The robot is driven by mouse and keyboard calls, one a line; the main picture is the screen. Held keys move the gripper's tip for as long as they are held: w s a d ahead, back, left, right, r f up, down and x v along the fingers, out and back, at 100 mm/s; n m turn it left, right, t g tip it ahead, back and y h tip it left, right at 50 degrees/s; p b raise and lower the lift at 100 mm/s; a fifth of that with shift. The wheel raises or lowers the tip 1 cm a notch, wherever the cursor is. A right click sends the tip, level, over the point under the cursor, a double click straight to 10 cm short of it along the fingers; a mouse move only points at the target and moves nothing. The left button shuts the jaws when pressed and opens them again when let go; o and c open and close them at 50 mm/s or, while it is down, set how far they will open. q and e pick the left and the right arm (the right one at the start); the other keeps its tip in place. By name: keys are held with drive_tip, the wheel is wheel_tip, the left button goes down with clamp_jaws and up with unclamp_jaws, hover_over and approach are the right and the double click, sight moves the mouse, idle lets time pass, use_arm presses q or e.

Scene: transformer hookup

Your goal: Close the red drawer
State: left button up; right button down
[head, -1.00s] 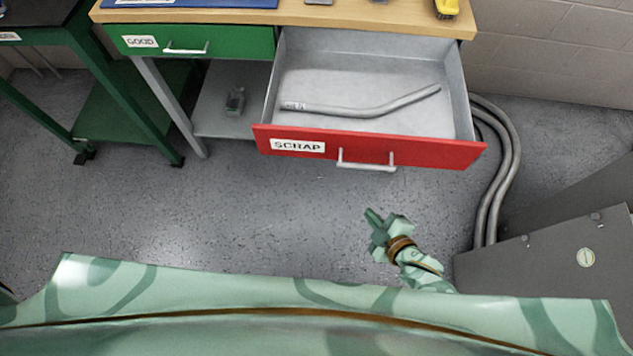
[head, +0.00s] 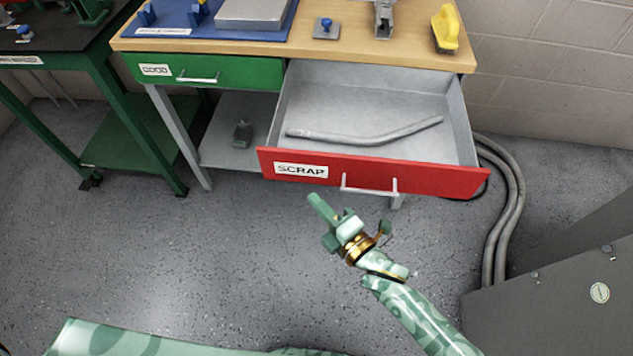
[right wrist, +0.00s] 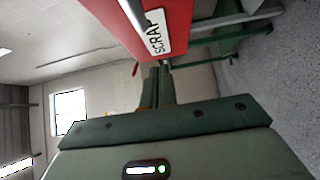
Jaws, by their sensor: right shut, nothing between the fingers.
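The red drawer (head: 415,181), labelled SCRAP, is pulled open from the wooden bench. Its silver bar handle (head: 369,190) is on the front. A bent grey tube (head: 365,137) lies inside on the drawer floor. My right gripper (head: 319,206) is shut and empty, in front of and below the red front, left of the handle in the picture. In the right wrist view the shut fingers (right wrist: 155,88) show just below the red front (right wrist: 125,20) and its SCRAP label, with no clear contact. My left gripper is not in view.
A shut green drawer (head: 232,70), labelled GOOD, is left of the red one. The bench top (head: 345,55) carries a blue mat and a yellow-handled tool (head: 446,30). Grey conduits (head: 512,200) and a dark grey cabinet (head: 560,290) stand at right. The floor in front is clear.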

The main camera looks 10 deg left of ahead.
sight(305, 170)
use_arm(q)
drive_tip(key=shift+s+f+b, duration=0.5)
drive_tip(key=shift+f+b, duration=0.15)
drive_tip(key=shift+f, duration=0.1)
use_arm(e)
drive_tip(key=shift+w+a, duration=0.2)
drive_tip(key=shift+w, duration=0.7)
drive_tip(key=shift+w+a, duration=0.25)
drive_tip(key=shift+w, duration=0.65)
drive_tip(key=shift+w+a, duration=0.2)
drive_tip(key=shift+w, duration=0.7)
drive_tip(key=shift+w, duration=0.1)
